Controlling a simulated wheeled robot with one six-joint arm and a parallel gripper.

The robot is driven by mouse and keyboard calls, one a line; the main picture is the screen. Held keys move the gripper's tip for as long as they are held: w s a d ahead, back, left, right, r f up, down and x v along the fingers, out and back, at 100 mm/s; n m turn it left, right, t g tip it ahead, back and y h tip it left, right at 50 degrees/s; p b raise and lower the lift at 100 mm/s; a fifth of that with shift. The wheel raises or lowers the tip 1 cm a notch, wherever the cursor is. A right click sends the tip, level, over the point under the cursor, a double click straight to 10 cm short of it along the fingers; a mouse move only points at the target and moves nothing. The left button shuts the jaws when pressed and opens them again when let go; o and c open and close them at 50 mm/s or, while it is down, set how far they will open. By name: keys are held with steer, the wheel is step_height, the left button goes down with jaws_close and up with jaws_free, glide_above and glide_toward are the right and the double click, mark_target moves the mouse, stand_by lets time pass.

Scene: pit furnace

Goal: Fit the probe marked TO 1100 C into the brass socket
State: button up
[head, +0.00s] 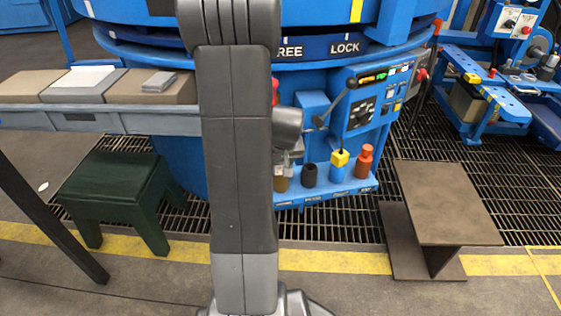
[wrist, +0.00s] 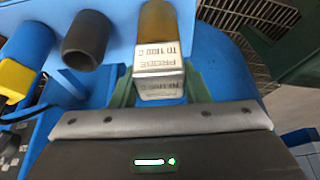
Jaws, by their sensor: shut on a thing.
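The probe (wrist: 158,72) is a pale silver block with a label reading PROBE TO 1100 C. My gripper (wrist: 160,88) is shut on it, with a green finger on each side. The brass socket (wrist: 157,25) is a golden cylinder directly in line with the probe's far end in the wrist view. They appear to meet, but I cannot tell whether the probe is inside it. In the head view the brass socket (head: 281,184) stands at the left of the blue shelf, below my gripper and partly hidden by my arm.
A dark open socket (head: 309,175) stands beside the brass one. Further right are a blue socket with a yellow plug (head: 339,161) and an orange plug (head: 365,158). The blue control panel (head: 370,105) rises behind. A green stool (head: 115,185) stands at the left.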

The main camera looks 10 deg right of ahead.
steer(key=shift+f, duration=0.3)
steer(key=o, duration=0.8)
steer(key=shift+r, duration=0.1)
steer(key=p+v, duration=0.7)
steer(key=v, duration=0.4)
steer(key=b+x, duration=0.6)
steer(key=x, duration=0.3)
stand_by(0.5)
